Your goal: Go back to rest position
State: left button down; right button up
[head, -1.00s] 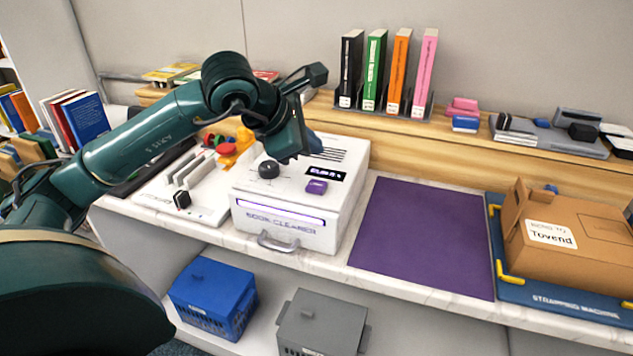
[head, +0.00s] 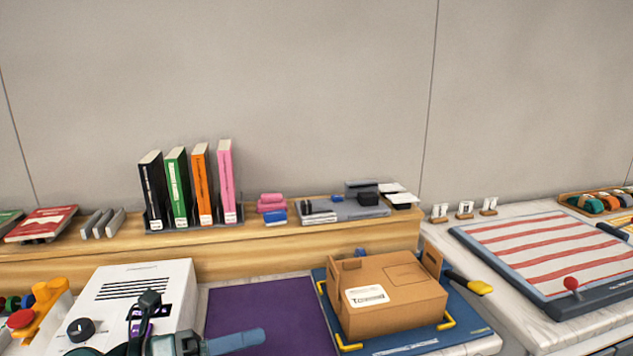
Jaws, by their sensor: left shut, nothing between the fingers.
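My left gripper (head: 250,338) shows at the bottom edge of the head view, in front of the white book cleaner box (head: 145,280). Its dark blue fingers point right, over the near part of the purple mat (head: 270,312). The fingers look shut, with nothing between them. The rest of the left arm is mostly cut off below the frame. My right gripper is not in view.
Several upright books (head: 200,190) stand on the wooden shelf (head: 270,245). A red-striped board (head: 540,245) is at right. The purple mat is bare.

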pick_arm(q)
jog(key=s+a+f+n+t+y+p, duration=0.1)
jog(key=a+f+n+t+y+p, duration=0.3)
jog(key=n, duration=1)
jog(key=s+a+f+n+t+y+p, duration=0.1)
jog(key=f+n+t+y, duration=0.5)
jog(key=n, duration=0.9)
jog(key=s+f+n+g+y, duration=0.3)
jog(key=s+f+n+g, duration=0.3)
jog(key=s+f, duration=0.3)
notch_tip(320, 180, down, 4)
jog(key=shift+s+d+r+n+p, duration=0.1)
jog(key=shift+s+d+n+p, duration=0.25)
jog(key=shift+n, duration=0.35)
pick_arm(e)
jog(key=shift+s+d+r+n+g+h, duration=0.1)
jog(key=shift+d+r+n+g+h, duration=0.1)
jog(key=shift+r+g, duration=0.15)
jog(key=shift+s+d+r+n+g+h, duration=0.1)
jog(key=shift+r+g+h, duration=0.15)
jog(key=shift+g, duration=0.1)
pick_arm(q)
jog(key=shift+w, duration=0.1)
dwell(1.7)
